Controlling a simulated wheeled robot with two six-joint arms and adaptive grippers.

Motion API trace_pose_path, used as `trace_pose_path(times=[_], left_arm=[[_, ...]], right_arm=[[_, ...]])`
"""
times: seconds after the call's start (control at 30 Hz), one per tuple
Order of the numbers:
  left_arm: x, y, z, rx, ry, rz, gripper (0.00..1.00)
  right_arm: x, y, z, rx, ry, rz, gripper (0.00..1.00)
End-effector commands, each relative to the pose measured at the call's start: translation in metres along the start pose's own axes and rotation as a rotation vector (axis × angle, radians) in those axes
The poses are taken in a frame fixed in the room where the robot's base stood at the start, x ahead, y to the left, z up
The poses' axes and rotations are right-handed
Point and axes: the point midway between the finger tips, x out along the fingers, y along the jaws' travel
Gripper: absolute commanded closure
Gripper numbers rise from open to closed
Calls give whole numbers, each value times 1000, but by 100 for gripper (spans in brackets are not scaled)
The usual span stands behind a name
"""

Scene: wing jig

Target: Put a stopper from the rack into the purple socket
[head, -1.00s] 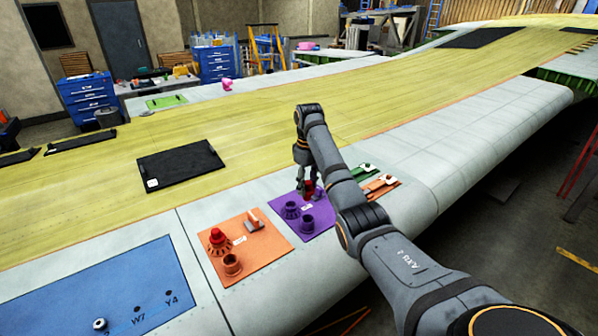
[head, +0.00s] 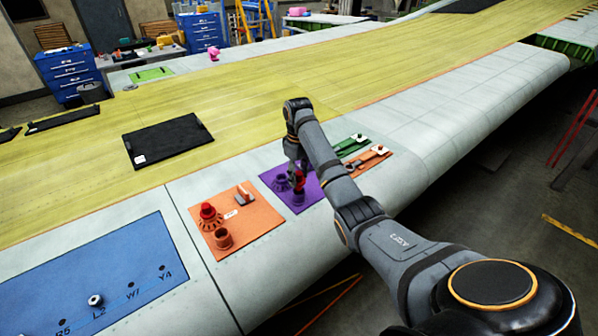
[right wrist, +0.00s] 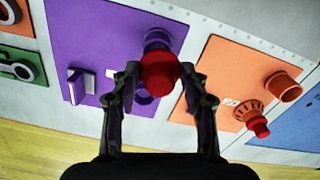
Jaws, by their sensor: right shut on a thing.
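My right gripper (head: 296,172) is shut on a red stopper (head: 299,181) above the purple panel (head: 318,192). In the right wrist view the stopper (right wrist: 160,76) sits between the two fingertips (right wrist: 160,84). The purple socket (head: 297,198), a short round cup, is just below the stopper. In the right wrist view the socket (right wrist: 157,40) shows partly behind the stopper, and I cannot tell whether they touch. A toothed purple holder (head: 279,184) stands beside it; it is mostly hidden in the right wrist view. My left gripper is not in view.
An orange panel (head: 262,217) to the left carries a red stopper (head: 208,211) on a toothed holder and an orange socket (head: 223,238). Green (head: 346,147) and orange panels with levers lie to the right. A blue panel (head: 100,275) is at the lower left.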

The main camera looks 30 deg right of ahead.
Motion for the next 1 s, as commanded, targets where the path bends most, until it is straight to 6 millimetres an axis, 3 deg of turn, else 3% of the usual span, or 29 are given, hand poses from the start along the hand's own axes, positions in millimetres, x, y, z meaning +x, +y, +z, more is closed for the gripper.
trace_pose_path(times=[0.17,0.5,1.0], left_arm=[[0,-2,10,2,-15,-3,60],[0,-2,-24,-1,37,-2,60],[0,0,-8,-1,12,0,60]], right_arm=[[0,0,0,0,0,0,86],[1,-1,2,0,1,1,86],[7,0,2,0,-1,0,86]])
